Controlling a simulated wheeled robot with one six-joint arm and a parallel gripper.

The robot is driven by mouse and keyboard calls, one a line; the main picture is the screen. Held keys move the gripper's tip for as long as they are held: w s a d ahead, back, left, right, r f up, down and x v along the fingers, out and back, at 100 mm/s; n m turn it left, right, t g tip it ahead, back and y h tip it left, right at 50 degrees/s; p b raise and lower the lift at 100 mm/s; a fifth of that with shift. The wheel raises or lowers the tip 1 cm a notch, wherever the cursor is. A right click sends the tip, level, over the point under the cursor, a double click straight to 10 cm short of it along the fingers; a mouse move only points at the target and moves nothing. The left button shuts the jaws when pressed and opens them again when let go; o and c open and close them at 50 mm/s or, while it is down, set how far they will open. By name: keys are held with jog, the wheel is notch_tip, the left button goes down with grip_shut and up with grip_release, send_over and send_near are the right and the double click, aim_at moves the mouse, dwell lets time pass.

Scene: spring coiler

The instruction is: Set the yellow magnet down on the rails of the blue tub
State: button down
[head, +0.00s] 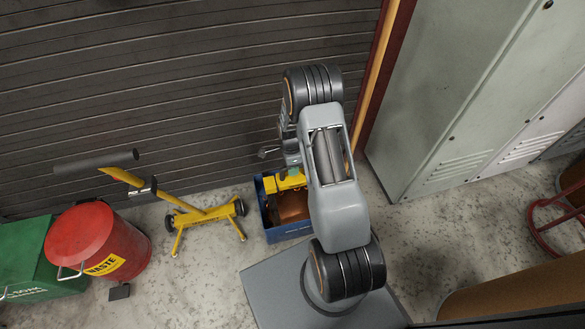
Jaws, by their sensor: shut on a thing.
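The blue tub (286,233) stands on the floor at the middle of the head view, with copper-coloured contents (293,207) inside. The yellow magnet (285,183) is over the far part of the tub, partly covered by my arm. My gripper (293,170) is shut on the magnet from above, though its fingers are small and partly hidden. The tub's right side and most of its rails are hidden behind my arm. I cannot tell whether the magnet touches the rails or hangs just above them.
A yellow wheeled stand (189,214) is left of the tub. A red waste can (95,243) and a green bin (38,262) stand further left. A dark slatted shutter (130,90) is behind; grey lockers (455,90) are at right. Speckled floor is bare between stand and waste can.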

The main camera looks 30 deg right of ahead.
jog(key=shift+w+f+b+x, duration=0.1)
jog(key=shift+w+b+x, duration=0.25)
jog(key=shift+b+x, duration=1.1)
jog(key=shift+w+f+b+x, duration=0.1)
jog(key=shift+w+b+x, duration=0.25)
jog(key=shift+b+x, duration=1.1)
jog(key=shift+w+f+b+x, duration=0.1)
jog(key=shift+w+b+x, duration=0.5)
jog(key=shift+x, duration=1.5)
jog(key=shift+s+d+f+b, duration=0.15)
jog(key=shift+s+f+b, duration=0.05)
jog(key=shift+f+b, duration=0.4)
jog(key=shift+r, duration=0.1)
jog(key=c, duration=0.9)
grip_release()
jog(key=shift+s, duration=0.1)
jog(key=p+v, duration=0.5)
jog(key=v, duration=0.8)
jog(key=shift+r, duration=0.4)
